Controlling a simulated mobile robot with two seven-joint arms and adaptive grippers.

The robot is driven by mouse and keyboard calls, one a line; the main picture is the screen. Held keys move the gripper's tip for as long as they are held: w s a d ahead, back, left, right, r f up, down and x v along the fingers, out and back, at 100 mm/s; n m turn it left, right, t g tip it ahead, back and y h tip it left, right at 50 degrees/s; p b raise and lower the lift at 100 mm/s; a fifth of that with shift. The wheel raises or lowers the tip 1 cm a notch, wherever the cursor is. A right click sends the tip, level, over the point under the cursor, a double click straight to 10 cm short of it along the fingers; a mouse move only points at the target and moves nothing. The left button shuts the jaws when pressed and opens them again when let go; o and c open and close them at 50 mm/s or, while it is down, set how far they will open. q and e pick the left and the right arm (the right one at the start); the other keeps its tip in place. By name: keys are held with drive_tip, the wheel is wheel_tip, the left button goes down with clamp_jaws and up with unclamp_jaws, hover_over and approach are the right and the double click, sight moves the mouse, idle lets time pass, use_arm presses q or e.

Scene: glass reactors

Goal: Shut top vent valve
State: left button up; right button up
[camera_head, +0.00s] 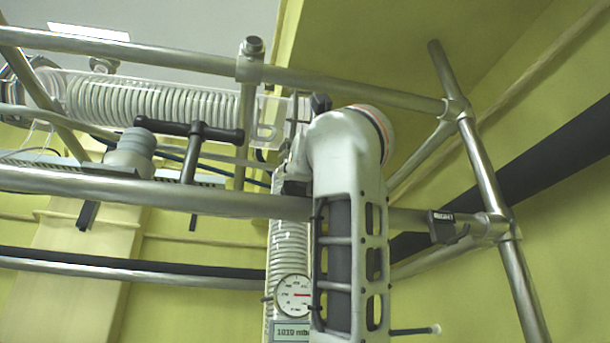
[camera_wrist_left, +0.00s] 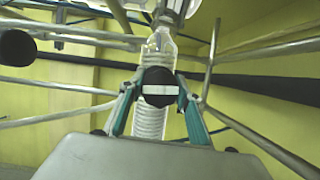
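A round black knob (camera_wrist_left: 158,80) with a white stripe across its face sits in front of a clear glass column in the left wrist view. I cannot tell for sure that it is the top vent valve. The stripe lies level in that view. My left gripper (camera_wrist_left: 159,88) has its teal-edged fingers on either side of the knob, very close to it. I cannot tell whether they touch it. In the head view the left gripper is hidden, with a pale link of my arm in front. My right gripper is in neither view.
Metal frame rails (camera_head: 120,190) cross the head view, with a joined post (camera_head: 490,190) at right. A coiled glass tube (camera_head: 140,102) lies behind the upper rail. A black T-handle (camera_head: 195,133) and a pressure gauge (camera_head: 294,295) are nearby. Another dark round part (camera_wrist_left: 16,48) is at the left wrist view's left edge.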

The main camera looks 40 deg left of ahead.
use_arm(q)
drive_tip(key=shift+m, duration=0.4)
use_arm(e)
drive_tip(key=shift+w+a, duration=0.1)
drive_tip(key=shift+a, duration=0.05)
use_arm(q)
drive_tip(key=m+t+h+b, duration=0.1)
drive_tip(key=m, duration=0.1)
drive_tip(key=shift+m, duration=0.3)
drive_tip(key=m+h+b, duration=0.1)
drive_tip(key=m+h, duration=0.1)
drive_tip(key=m, duration=0.1)
drive_tip(key=shift+t, duration=0.4)
drive_tip(key=shift+m+h, duration=0.3)
drive_tip(key=shift+m, duration=0.9)
drive_tip(key=shift+m+h, duration=0.3)
drive_tip(key=shift+m, duration=0.1)
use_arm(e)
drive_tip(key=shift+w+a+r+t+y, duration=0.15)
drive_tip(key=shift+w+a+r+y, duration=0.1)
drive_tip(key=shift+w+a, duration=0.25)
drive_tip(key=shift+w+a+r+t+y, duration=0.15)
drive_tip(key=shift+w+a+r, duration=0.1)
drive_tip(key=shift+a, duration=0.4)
use_arm(q)
drive_tip(key=shift+b, duration=0.3)
